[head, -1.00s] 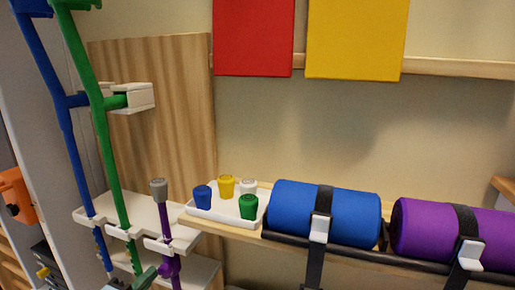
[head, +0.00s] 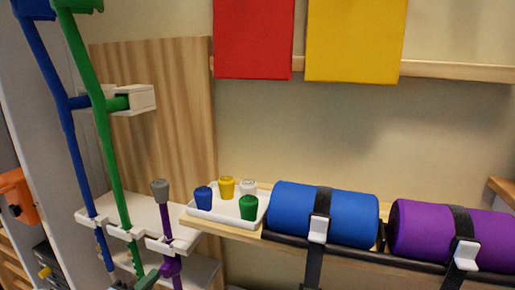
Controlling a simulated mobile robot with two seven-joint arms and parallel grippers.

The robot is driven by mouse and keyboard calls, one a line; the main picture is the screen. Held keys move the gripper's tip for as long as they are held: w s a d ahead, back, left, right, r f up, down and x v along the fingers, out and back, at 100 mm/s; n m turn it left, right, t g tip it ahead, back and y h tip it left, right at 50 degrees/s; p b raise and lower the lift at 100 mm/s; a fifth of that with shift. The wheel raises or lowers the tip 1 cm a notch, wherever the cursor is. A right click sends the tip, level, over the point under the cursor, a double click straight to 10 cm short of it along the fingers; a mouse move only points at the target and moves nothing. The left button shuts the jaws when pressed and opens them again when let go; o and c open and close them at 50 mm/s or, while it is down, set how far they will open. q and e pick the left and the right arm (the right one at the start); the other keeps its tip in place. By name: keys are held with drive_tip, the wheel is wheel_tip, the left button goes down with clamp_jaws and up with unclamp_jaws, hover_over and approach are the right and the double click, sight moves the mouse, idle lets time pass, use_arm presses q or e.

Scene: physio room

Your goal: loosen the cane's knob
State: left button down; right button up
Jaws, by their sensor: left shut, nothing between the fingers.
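The purple cane (head: 166,222) stands upside down in the rack at lower left, its grey rubber tip (head: 160,188) on top. A purple knob (head: 170,267) sits on its shaft below the rack's shelf. The lower end of the cane is cut off by the bottom edge. My right gripper is not in view.
A blue crutch (head: 72,150) and a green crutch (head: 104,150) stand left of the cane in the white rack (head: 88,213). A white tray (head: 222,217) with several coloured tips, a blue roll (head: 345,213) and a purple roll (head: 425,232) lie to the right.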

use_arm(q)
drive_tip(key=shift+w+a+f, duration=0.1)
drive_tip(key=shift+a+f, duration=0.05)
drive_tip(key=shift+a, duration=0.15)
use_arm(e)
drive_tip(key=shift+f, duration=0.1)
use_arm(q)
drive_tip(key=v, duration=0.6)
drive_tip(key=shift+p, duration=0.4)
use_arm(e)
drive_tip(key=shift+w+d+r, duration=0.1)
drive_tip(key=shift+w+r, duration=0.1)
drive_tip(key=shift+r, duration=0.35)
